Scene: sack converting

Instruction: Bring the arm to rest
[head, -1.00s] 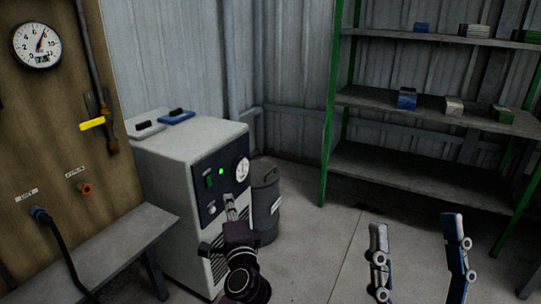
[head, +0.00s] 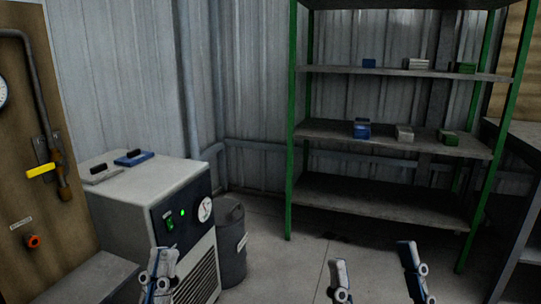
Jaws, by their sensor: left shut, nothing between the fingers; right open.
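My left gripper (head: 159,272) is shut and empty. It shows low in the head view, in front of the white cabinet machine (head: 150,200) with a green light and a round gauge. My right gripper (head: 376,280) is open and empty at the bottom right of the middle. Its two fingers stand apart over the bare floor. The arms behind both grippers are mostly out of the picture.
A green-framed shelf (head: 395,135) with several small blocks stands at the back right. A grey bin (head: 231,245) stands beside the machine. A wooden panel (head: 30,150) with a yellow-handled valve (head: 41,171) is at left. The floor (head: 275,265) before the shelf is clear.

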